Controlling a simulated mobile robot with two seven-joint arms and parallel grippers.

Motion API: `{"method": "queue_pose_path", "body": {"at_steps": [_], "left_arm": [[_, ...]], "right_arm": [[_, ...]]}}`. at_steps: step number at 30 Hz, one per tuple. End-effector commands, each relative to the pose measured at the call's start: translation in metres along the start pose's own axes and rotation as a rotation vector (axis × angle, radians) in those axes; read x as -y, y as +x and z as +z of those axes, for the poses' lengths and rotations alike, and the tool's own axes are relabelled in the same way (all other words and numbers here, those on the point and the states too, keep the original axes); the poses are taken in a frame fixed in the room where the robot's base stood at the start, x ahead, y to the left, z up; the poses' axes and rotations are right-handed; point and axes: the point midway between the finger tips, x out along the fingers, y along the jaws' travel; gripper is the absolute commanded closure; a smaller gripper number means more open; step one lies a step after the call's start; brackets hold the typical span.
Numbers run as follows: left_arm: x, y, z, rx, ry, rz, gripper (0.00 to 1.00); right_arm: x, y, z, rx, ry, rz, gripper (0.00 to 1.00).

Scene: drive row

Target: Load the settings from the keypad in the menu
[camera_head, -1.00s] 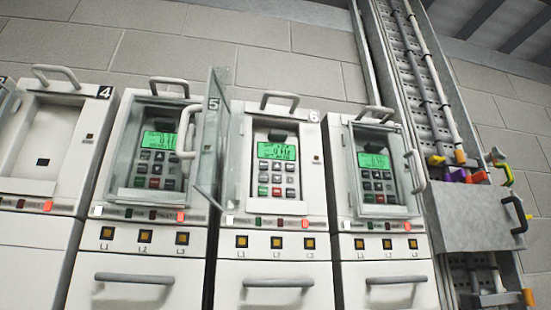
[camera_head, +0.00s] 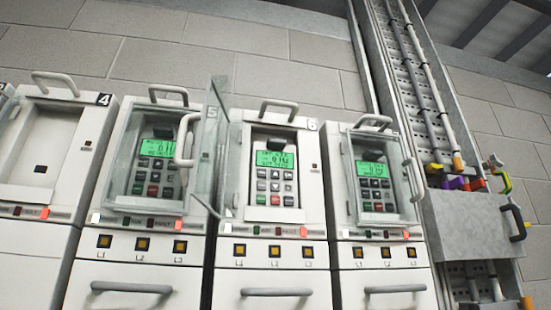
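The drive marked 6 (camera_head: 319,176) stands right of the middle. Its keypad (camera_head: 275,188) has a lit green screen (camera_head: 275,159) with large digits and small lines of text too blurred to read surely. Its buttons are grey, with a green and a red one at the bottom. A glass door (camera_head: 212,145) stands swung open between drives 5 and 6. The drive to its left has a keypad (camera_head: 155,168) with a green screen, and so does the drive on the right (camera_head: 375,186), behind a door frame. Neither of my grippers shows.
The drive marked 4 (camera_head: 43,150) at the left has an empty keypad recess. A grey box (camera_head: 470,222) with coloured handles and a cable tray (camera_head: 415,85) stand at the right. Grey handles stick out from the drive fronts.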

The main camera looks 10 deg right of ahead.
Motion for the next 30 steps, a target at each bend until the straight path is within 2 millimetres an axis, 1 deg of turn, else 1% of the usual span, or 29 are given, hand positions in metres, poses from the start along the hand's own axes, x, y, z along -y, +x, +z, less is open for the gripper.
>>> {"method": "queue_pose_path", "body": {"at_steps": [1,8,30], "left_arm": [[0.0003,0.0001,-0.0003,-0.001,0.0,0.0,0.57],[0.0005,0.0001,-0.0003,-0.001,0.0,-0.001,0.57],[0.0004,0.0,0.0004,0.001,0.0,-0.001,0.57]], "right_arm": [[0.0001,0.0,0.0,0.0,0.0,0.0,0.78],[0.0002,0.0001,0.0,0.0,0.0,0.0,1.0],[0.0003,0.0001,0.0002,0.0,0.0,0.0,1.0]]}}
